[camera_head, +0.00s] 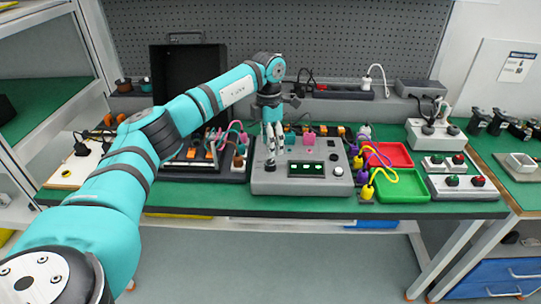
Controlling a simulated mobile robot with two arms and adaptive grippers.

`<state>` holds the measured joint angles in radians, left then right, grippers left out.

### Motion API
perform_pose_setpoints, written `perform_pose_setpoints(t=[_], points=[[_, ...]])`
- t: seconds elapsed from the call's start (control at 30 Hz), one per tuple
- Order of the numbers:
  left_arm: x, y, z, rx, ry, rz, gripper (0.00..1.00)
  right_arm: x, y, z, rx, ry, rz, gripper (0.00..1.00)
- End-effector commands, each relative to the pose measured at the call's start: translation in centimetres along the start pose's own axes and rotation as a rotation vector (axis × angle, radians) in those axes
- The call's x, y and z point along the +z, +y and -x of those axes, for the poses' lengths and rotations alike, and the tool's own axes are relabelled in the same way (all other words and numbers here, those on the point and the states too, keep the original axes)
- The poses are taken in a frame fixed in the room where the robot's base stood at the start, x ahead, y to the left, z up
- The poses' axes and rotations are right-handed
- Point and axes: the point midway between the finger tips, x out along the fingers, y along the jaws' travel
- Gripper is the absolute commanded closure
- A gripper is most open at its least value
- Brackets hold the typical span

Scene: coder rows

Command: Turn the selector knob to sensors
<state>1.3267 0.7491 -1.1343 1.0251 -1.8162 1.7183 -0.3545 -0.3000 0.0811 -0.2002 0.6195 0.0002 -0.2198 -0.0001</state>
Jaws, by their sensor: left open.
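A grey control box (300,187) stands on the green bench top (400,209) in the middle. A dark knob (270,165) is on its left part, and another round knob (338,171) is on its right part. Which one is the selector, its setting and any labels are too small to tell. My left gripper (274,146) points down over the left part of the box, just above and behind the dark left knob. Its fingers are open, with nothing seen between them. Whether they touch the knob I cannot tell. My right gripper is out of view.
A small display (305,168) sits between the knobs. Plugs with pink (308,138) and yellow leads crowd the back and right. Red (388,153) and green (402,186) trays and a button box (465,187) stand to the right. An open black case (187,75) is behind my arm.

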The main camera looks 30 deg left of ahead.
Motion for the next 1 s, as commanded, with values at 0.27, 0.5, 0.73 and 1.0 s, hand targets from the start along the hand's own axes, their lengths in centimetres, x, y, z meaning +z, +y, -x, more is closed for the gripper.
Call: perform_pose_setpoints(t=[0.27, 0.5, 0.73, 1.0], points=[[0.1, 0.0, 4.7, 0.000, -0.002, 0.001, 0.46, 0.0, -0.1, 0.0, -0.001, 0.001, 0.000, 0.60], [0.0, 0.0, 5.7, -0.001, 0.000, 0.001, 0.46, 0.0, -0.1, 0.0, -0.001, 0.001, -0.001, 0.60], [0.0, 0.0, 5.6, 0.000, 0.000, 0.001, 0.46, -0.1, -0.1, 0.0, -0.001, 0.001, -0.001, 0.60], [0.3, -0.3, 5.3, -0.005, -0.009, -0.006, 0.46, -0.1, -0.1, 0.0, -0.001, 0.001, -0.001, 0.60]])
